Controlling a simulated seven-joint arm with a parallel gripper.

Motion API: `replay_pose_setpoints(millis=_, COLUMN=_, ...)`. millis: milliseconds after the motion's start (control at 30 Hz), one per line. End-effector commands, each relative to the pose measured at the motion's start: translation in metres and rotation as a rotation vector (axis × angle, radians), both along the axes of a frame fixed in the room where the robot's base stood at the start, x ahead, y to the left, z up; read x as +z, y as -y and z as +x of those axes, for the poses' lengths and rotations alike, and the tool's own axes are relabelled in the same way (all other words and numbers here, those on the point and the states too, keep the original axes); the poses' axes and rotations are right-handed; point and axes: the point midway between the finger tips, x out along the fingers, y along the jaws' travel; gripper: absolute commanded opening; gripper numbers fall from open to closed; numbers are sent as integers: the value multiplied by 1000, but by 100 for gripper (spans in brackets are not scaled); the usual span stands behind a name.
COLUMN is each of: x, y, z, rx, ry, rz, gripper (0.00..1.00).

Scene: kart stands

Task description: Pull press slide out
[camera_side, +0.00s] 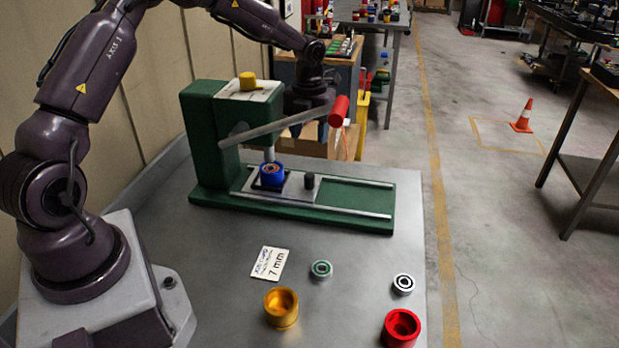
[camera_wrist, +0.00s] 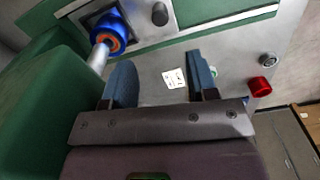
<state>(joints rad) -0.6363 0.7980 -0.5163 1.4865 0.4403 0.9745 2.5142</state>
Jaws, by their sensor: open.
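The green press (camera_side: 208,130) stands at the back of the grey table. Its slide (camera_side: 312,186) is a grey plate between two rails, with an upright black knob (camera_side: 309,180). A blue cup (camera_side: 271,176) with an orange-brown centre sits on the slide under the ram (camera_side: 269,154). In the wrist view the blue cup (camera_wrist: 122,28) and the knob (camera_wrist: 160,14) lie beyond the fingertips.
The press lever (camera_side: 285,124) slants across the front of my arm, ending in a red handle (camera_side: 339,110).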

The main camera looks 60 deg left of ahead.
Motion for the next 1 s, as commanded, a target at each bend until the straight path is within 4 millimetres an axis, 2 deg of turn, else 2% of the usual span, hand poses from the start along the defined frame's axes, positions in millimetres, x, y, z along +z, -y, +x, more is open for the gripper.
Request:
replay_pose_setpoints(millis=167, x=-22, y=1, z=0, rx=-1, ry=-3, rz=0, gripper=53)
replay_pose_setpoints(millis=400, x=-72, y=1, z=-1, rx=-1, ry=-4, rz=-2, gripper=53)
replay_pose_setpoints(millis=600, x=-107, y=0, z=0, rx=-1, ry=-2, rz=0, gripper=53)
replay_pose_setpoints(millis=800, x=-125, y=0, z=0, rx=-1, ry=-1, rz=1, gripper=53)
replay_pose_setpoints(millis=1000, x=-128, y=0, z=0, rx=0, ry=0, rz=1, gripper=53)
